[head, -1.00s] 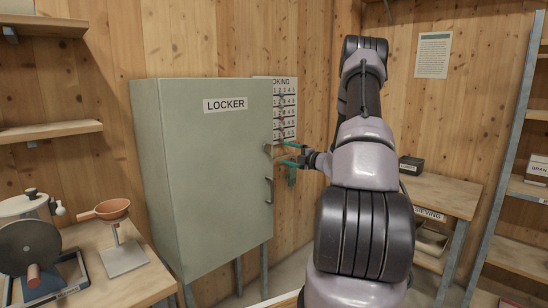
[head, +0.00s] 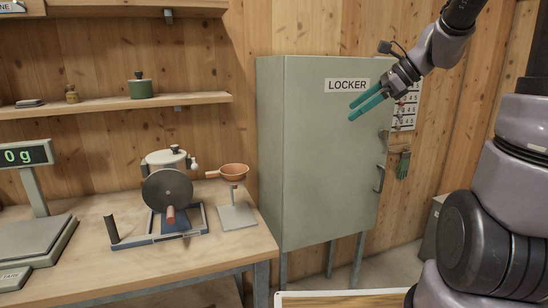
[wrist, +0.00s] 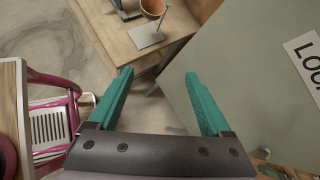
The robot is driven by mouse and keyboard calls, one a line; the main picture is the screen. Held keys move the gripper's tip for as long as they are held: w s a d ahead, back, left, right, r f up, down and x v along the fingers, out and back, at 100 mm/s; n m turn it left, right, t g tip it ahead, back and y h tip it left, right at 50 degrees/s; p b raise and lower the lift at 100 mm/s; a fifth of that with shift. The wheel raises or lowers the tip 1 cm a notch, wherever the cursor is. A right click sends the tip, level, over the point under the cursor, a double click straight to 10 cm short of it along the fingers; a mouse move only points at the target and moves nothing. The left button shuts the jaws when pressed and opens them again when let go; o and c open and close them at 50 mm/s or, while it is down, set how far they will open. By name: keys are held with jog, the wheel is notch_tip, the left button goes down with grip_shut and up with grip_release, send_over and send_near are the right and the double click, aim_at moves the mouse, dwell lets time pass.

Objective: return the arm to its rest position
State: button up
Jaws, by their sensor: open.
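My gripper (head: 366,106) has teal fingers and hangs in front of the upper part of the locker in the head view, pointing down and to the left. In the wrist view, my gripper (wrist: 160,95) shows its two fingers wide apart with nothing between them. My arm comes down from the upper right and fills the right edge of the head view. The grey-green locker (head: 310,170) is shut, with a handle (head: 380,178) on its right side. In the wrist view, the locker (wrist: 240,85) lies to the right of the fingers.
A bench (head: 95,272) at left holds a scale (head: 35,245), a hand-cranked machine (head: 168,190) and an orange pan on a stand (head: 234,173). A shelf (head: 115,104) is above. A pink-framed chair (wrist: 50,115) stands at left in the wrist view. Bare floor (wrist: 40,40) shows there.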

jog(key=s+d+r+n+t+h, duration=0.1)
jog(key=s+r+n+h, duration=0.1)
jog(key=s+n, duration=0.6)
jog(key=s+d+r+n+t+h, duration=0.1)
jog(key=s+n+h, duration=0.3)
jog(key=s+n, duration=0.4)
jog(key=shift+s+d+r+t, duration=0.3)
jog(key=shift+s+d+r, duration=0.05)
jog(key=shift+d+r, duration=0.1)
